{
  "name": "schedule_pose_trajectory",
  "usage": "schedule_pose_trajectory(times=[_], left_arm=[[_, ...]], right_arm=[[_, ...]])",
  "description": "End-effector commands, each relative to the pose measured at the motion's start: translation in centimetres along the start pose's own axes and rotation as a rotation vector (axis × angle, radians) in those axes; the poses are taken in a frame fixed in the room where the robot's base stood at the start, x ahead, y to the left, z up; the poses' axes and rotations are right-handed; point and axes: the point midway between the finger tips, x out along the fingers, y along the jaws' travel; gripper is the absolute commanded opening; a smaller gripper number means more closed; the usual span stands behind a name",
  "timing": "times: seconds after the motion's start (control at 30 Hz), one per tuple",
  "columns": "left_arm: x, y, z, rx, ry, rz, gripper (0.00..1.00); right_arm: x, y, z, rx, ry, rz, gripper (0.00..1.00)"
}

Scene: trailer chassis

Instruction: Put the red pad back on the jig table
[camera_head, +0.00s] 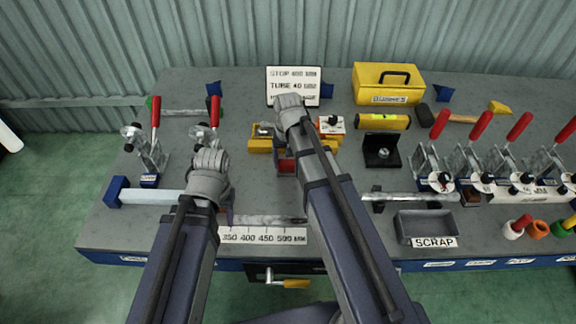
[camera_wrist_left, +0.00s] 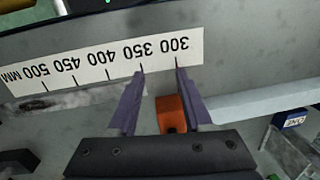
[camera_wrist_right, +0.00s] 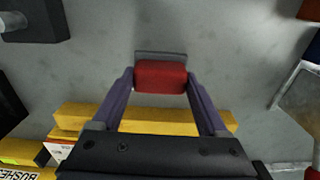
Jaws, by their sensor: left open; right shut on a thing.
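The red pad (camera_wrist_right: 160,77) is a small red block with a grey plate showing along its far edge. My right gripper (camera_wrist_right: 160,88) is shut on it, with a finger at each side. In the head view the pad (camera_head: 286,166) shows partly below my right gripper, near the middle of the grey jig table (camera_head: 340,190); I cannot tell whether it touches the tabletop. My left gripper (camera_wrist_left: 161,75) is open over the table near the front scale. An orange block (camera_wrist_left: 171,113) with a dark hole lies by its right finger, at the end of a pale tube (camera_wrist_left: 255,100).
Yellow blocks (camera_head: 259,145) lie beside my right gripper. A white scale strip (camera_head: 264,235) runs along the front edge. A scrap tray (camera_head: 425,225) is at front right. Red-handled clamps (camera_head: 150,145) stand left and right.

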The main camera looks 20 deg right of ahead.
Motion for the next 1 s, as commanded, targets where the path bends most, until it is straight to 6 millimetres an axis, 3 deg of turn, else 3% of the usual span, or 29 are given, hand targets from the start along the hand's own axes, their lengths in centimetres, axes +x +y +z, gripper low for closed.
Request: schedule_pose_trajectory(times=[0.33, 0.37, 0.53, 1.0], left_arm=[[0.4, 0.0, 0.0, 0.000, 0.000, 0.000, 0.50], [0.2, 0.0, 0.0, 0.000, 0.000, 0.000, 0.50], [0.1, 0.0, 0.0, 0.000, 0.000, 0.000, 0.50], [-0.7, -0.1, 0.0, 0.000, 0.000, 0.000, 0.50]], right_arm=[[0.4, 0.0, 0.0, 0.000, 0.000, 0.000, 0.00], [0.2, 0.0, 0.0, 0.000, 0.000, 0.000, 0.80], [0.1, 0.0, 0.0, 0.000, 0.000, 0.000, 0.99], [-0.7, 0.0, 0.0, 0.000, 0.000, 0.000, 1.00]])
